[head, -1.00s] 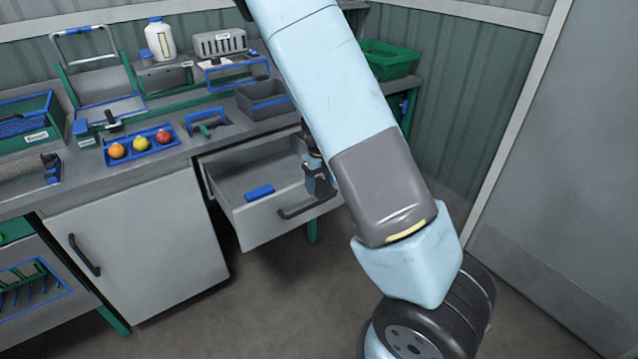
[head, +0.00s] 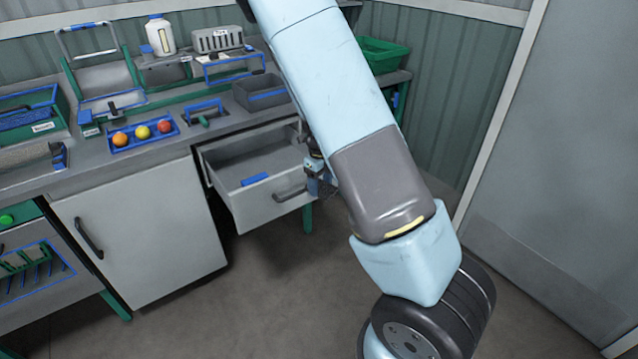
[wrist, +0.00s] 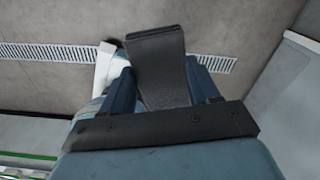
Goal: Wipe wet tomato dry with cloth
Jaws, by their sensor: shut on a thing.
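My gripper (wrist: 165,85) is shut on a dark grey, flat, folded piece that looks like a cloth (wrist: 158,58). It sticks out past the blue fingers in the wrist view. In the head view my gripper (head: 319,180) is partly hidden behind my arm, beside the right end of the open drawer. An orange tomato (head: 120,139), a yellow tomato (head: 142,132) and a red tomato (head: 165,126) sit in a row in a blue tray (head: 150,145) on the bench. I cannot tell which is wet.
The drawer (head: 262,212) stands open with a small blue item (head: 255,180) inside. Behind the tray are a white bottle (head: 160,36) and a grey bin (head: 262,93). A green crate (head: 385,54) stands at the back right. The floor (head: 260,300) in front is clear.

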